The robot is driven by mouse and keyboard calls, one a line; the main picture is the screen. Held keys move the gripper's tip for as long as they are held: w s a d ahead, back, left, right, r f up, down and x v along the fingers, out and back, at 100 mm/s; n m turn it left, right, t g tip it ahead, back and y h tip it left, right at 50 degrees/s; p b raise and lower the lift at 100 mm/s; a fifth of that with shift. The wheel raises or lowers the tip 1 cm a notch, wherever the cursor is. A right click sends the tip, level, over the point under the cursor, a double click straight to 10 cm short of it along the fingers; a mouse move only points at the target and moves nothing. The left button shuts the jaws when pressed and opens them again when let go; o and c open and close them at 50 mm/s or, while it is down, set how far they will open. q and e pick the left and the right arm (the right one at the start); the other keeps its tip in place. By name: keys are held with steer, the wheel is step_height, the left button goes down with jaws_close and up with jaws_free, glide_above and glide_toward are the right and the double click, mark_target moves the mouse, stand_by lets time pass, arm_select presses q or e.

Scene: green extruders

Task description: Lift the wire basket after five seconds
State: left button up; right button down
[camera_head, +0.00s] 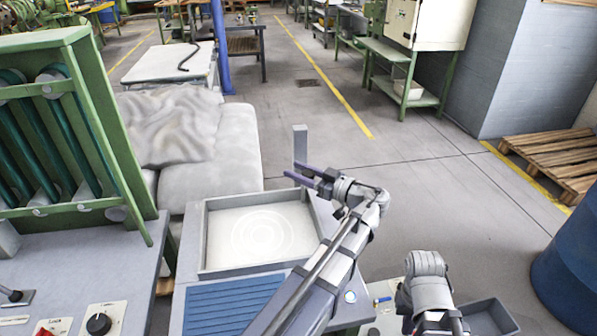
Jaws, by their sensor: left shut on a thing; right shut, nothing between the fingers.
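My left gripper (306,176) is shut on a plain grey upright bar (300,143), which stands up from the dark fingers. They are over the back right corner of a shallow grey square basin (205,237). The basin's pale floor or liquid shows faint round rings. No wire basket can be made out; I cannot tell whether the bar belongs to one. My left forearm covers the basin's right side. My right arm is folded at the bottom right, and its fingertips are not in view.
A green frame with teal rollers (65,150) stands at the left. A blue ribbed panel (232,305) lies in front of the basin. A dark tray (488,317) sits by my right arm. A blue drum (570,275) is at the right edge. Open floor lies beyond.

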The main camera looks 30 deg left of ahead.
arm_select(q)
jaws_close()
stand_by(0.9)
